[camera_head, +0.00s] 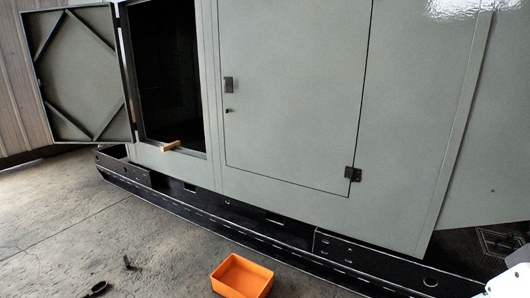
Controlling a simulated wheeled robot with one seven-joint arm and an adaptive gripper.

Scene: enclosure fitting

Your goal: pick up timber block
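A small light-brown timber block (170,146) lies at the lower edge of the open doorway in the grey enclosure (290,80), left of the picture's middle. Its near end seems to stick out a little over the sill. My gripper is not in view, so its state does not show. A white part at the lower right corner may be a piece of my own arm.
An open door (80,75) with diagonal braces stands swung out to the left. A shut door (295,90) is right of the opening. A black base rail (230,228) runs along the bottom. An orange bin (242,277) and small dark items (97,289) are on the concrete floor.

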